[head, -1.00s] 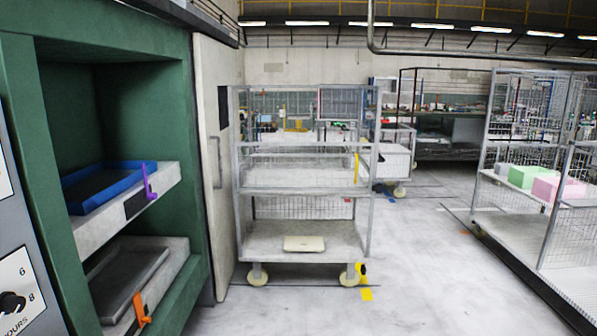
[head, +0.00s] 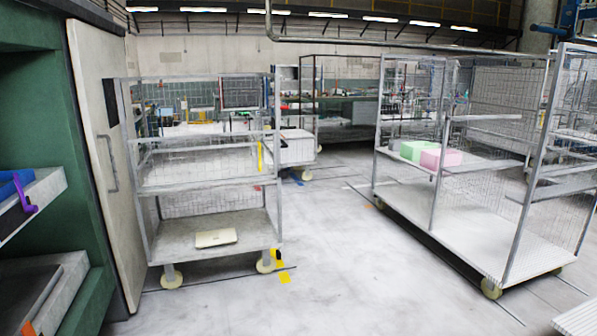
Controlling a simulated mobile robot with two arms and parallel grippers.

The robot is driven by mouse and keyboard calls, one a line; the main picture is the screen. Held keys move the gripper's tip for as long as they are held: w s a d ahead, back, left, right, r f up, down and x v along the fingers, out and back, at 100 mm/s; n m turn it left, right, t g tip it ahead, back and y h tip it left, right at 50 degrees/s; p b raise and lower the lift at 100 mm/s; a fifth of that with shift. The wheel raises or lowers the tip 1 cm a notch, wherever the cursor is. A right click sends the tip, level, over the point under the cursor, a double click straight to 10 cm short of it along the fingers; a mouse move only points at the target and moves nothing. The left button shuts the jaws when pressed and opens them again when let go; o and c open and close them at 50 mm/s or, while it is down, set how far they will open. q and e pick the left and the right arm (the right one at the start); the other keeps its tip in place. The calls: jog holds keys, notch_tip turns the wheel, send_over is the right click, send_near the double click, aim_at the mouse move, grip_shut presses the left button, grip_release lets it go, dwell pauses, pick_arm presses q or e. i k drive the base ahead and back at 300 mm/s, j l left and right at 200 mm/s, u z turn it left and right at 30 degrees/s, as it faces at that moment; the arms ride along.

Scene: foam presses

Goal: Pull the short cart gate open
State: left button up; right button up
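A narrow grey wire cart (head: 205,186) with shelves stands left of centre, beside the pale sliding door. It looks like the short cart. Neither of my grippers is in view.
A longer mesh cart (head: 455,228) stands at right, with a green block (head: 417,151) and a pink block (head: 441,159) on a shelf. A green press (head: 62,150) is at far left. Clear floor (head: 340,260) lies between the carts. A smaller white cart (head: 290,148) stands behind.

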aim_at(139, 188)
jog(key=i, duration=1.9)
jog(key=i+z, duration=0.1)
jog(key=i, duration=1.85)
